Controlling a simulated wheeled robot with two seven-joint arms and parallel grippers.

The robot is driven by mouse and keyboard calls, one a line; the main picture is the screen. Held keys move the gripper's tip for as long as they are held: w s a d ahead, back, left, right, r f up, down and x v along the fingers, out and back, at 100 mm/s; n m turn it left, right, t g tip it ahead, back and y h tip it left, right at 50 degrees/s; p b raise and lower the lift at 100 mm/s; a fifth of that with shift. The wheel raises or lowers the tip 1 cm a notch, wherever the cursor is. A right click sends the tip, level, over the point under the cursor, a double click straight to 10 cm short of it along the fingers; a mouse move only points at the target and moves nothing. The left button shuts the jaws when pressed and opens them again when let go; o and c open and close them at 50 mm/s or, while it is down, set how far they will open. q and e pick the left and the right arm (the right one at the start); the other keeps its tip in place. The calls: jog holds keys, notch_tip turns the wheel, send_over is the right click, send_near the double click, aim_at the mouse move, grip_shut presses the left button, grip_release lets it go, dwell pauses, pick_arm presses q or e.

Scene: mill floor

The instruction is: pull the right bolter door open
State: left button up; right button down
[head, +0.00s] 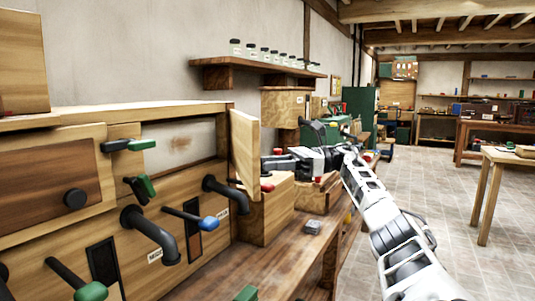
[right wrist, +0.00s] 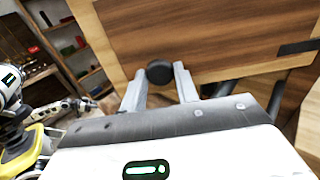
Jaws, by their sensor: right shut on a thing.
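The right bolter door (head: 245,150) is a pale-edged wooden panel that stands swung out from the cabinet front, with the opening (head: 180,143) showing to its left. In the right wrist view the door (right wrist: 220,35) fills the upper right, with its round black knob (right wrist: 160,71) between my fingers. My right gripper (right wrist: 160,86) is shut on this knob. In the head view my right gripper (head: 272,163) reaches the door's far side, where the knob is hidden. My left gripper is not in view.
The left door's knob (head: 75,198) sits on a closed panel. Black pipes (head: 150,232) and levers with green and blue handles (head: 209,222) stick out below the opening. A wooden box (head: 266,210) stands beside the door on the bench (head: 283,255).

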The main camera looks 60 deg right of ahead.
jog(key=shift+f, duration=0.1)
dwell(0.3)
jog(key=c, duration=1)
grip_release()
jog(key=shift+c, duration=0.2)
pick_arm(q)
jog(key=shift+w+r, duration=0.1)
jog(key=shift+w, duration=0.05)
